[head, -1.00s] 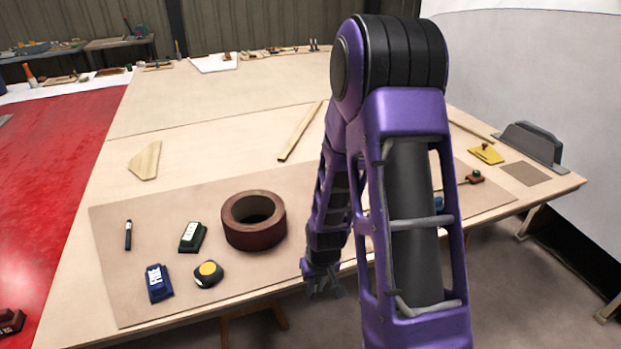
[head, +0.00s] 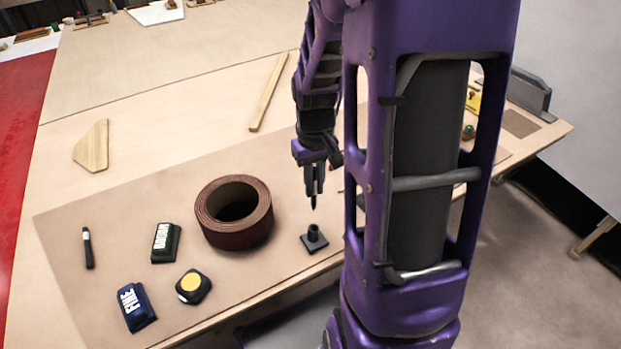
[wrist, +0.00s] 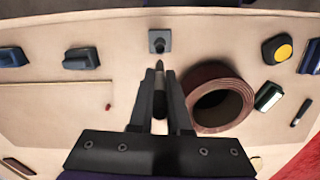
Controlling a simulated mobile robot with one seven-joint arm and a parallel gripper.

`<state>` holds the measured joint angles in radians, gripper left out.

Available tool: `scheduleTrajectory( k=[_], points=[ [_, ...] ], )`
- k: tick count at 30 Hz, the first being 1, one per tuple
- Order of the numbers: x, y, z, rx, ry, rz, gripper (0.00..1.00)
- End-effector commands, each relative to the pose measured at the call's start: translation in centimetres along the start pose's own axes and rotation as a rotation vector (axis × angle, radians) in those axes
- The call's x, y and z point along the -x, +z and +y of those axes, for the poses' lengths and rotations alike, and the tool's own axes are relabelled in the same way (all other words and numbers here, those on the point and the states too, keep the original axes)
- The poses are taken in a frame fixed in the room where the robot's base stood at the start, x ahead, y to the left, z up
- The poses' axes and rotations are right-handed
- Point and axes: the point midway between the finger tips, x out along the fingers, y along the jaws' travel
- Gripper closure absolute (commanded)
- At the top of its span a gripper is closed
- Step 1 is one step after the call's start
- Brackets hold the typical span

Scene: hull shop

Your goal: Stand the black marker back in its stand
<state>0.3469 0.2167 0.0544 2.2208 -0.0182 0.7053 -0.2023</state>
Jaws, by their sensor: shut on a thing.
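My gripper (head: 314,183) is shut on the black marker (wrist: 159,80), a dark slim stick with a pointed tip. In the head view the marker hangs roughly upright, tip down; its upper part is hidden between the fingers. The stand (head: 314,239), a dark square base with a short round socket, is on the brown board near its front edge. It also shows in the wrist view (wrist: 160,41), just beyond the marker's tip. The tip is above the stand and apart from it.
A dark red abrasive roll (head: 235,213) stands left of the stand. A tape measure (head: 193,287), a green-black block (head: 165,243), a blue block (head: 136,307) and another dark pen (head: 88,248) lie farther left. A wooden strip (head: 268,92) lies behind.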

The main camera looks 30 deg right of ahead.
Motion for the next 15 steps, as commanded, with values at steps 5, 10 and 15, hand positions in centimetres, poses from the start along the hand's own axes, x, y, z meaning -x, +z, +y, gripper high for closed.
scheduleTrajectory(
  k=[5, 10, 15],
  points=[
    [-1.0, 0.0, 0.0, 0.000, 0.000, 0.000, 1.00],
    [-2.2, 0.0, 0.0, 0.000, 0.000, 0.001, 1.00],
    [-3.4, 0.0, 0.0, 0.000, 0.000, 0.001, 1.00]
  ],
)
